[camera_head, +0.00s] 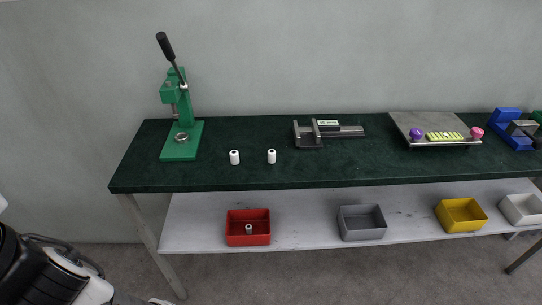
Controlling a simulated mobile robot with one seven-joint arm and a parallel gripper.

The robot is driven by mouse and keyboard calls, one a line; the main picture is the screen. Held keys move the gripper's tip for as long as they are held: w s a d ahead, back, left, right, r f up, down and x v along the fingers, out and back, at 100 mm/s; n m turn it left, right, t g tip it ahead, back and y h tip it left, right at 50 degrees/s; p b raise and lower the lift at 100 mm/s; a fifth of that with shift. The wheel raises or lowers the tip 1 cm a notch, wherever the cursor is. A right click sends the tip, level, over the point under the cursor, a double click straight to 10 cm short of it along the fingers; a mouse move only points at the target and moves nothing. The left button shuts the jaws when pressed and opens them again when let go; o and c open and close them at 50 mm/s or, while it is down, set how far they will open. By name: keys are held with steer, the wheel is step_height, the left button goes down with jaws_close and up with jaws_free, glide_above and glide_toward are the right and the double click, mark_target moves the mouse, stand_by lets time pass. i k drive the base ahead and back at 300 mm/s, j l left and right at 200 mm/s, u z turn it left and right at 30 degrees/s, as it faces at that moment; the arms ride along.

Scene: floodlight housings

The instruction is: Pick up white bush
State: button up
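Two small white bushes stand upright on the dark green bench top. The left white bush (234,157) is right of the green press, and the right white bush (271,156) is a short way from it. Each shows a dark hole in its top. Another small pale piece with a dark hole (249,229) is in the red bin on the lower shelf. Part of my arm shows at the lower left, apart from the bench. My gripper's fingertips cannot be made out.
A green lever press (181,140) stands at the bench's left. A grey vise (327,133) and a metal plate (428,122) with purple and pink knobs stand further right, then a blue device (508,130). The lower shelf (308,228) holds red (232,238), grey (362,234), yellow (461,228) and white (521,222) bins.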

mark_target(271, 152)
steer(key=u, duration=0.35)
steer(key=i+l+u, duration=0.1)
steer(key=l+u, duration=0.6)
steer(key=l, duration=0.2)
steer(key=l+u, duration=0.1)
steer(key=l, duration=0.65)
steer(key=i+l, duration=0.1)
steer(key=l, duration=0.65)
steer(key=u, duration=0.05)
